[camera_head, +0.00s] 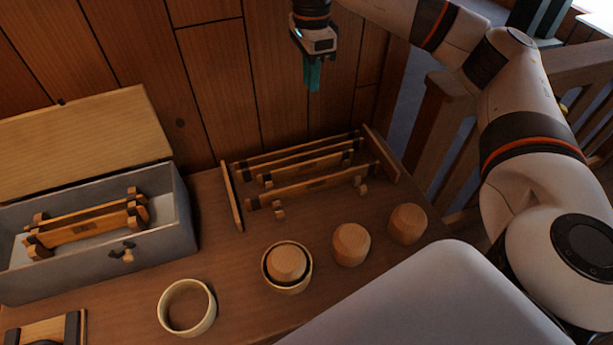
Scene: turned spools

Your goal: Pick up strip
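Several wooden strips (309,186) with dark bands and small end blocks lie in a rack between two upright end boards (232,197) at the back of the table. More strips (92,224) of the same kind lie inside the open grey box at the left. My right gripper (312,78) hangs above and behind the rack, in front of the plank wall. Its teal fingers point down and overlap in this view, so I cannot tell their gap. No strip shows between them. My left gripper is out of view.
The grey box (165,247) has its wooden lid (80,140) raised. A pale ring (187,307), a wooden spool (287,262) inside another ring, and two more spools (351,244) (407,224) stand in front of the rack. A wooden railing (445,125) is at the right.

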